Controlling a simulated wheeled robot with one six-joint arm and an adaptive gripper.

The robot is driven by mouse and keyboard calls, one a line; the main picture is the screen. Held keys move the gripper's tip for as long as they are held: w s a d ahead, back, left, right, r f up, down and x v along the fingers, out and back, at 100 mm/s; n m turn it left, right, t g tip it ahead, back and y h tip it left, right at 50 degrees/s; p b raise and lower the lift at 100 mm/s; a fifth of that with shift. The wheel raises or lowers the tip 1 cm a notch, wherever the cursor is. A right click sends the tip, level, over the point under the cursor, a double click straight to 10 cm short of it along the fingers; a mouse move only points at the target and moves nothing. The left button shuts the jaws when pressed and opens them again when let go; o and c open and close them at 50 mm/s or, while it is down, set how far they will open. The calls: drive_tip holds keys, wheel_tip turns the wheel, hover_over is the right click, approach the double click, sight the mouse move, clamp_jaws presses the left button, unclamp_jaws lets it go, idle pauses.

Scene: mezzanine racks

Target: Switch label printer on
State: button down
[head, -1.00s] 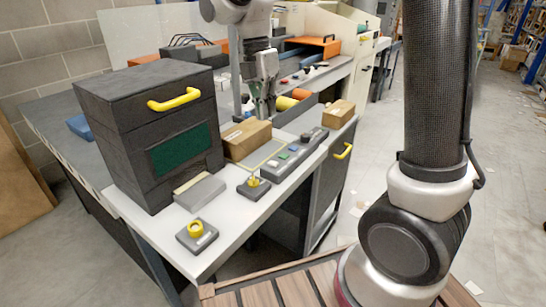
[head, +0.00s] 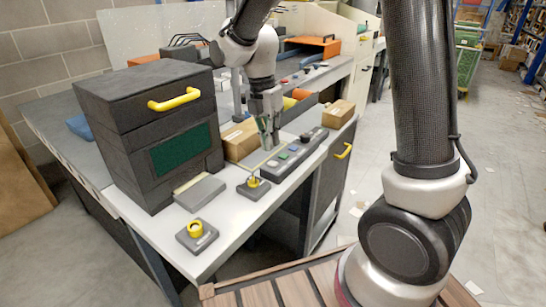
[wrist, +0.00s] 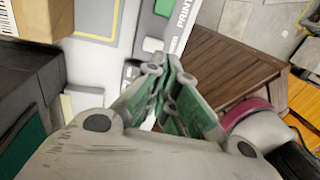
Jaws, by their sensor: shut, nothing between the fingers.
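A dark box-shaped machine with a yellow handle and a green panel, perhaps the label printer (head: 150,125), stands on the bench at left in the head view. A grey control strip (head: 278,170) with coloured buttons lies on the bench to its right. The wrist view shows the strip's green button (wrist: 165,7), white button (wrist: 152,45) and a small dark switch (wrist: 131,72), with partly hidden lettering beside them. My gripper (head: 272,142) is shut and empty, close over the strip's left side; contact cannot be told. It also shows in the wrist view (wrist: 160,75).
A cardboard carton (head: 241,139) stands behind the strip, and a second carton (head: 338,113) is at its far end. A yellow-topped post (head: 253,182) and a yellow ring knob on a grey base (head: 196,228) stand at the front. The bench edge is close to the strip.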

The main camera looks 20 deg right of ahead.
sight(275, 170)
drive_tip(key=shift+s+d+f, duration=0.15)
drive_tip(key=shift+s+f, duration=0.05)
drive_tip(key=shift+f, duration=1.2)
drive_tip(key=shift+s+d+f, duration=0.1)
drive_tip(key=shift+s+f, duration=0.05)
drive_tip(key=shift+f, duration=1.2)
drive_tip(key=shift+s+d+f, duration=0.1)
drive_tip(key=shift+s+f, duration=0.1)
drive_tip(key=shift+f, duration=0.1)
drive_tip(key=shift+w, duration=0.15)
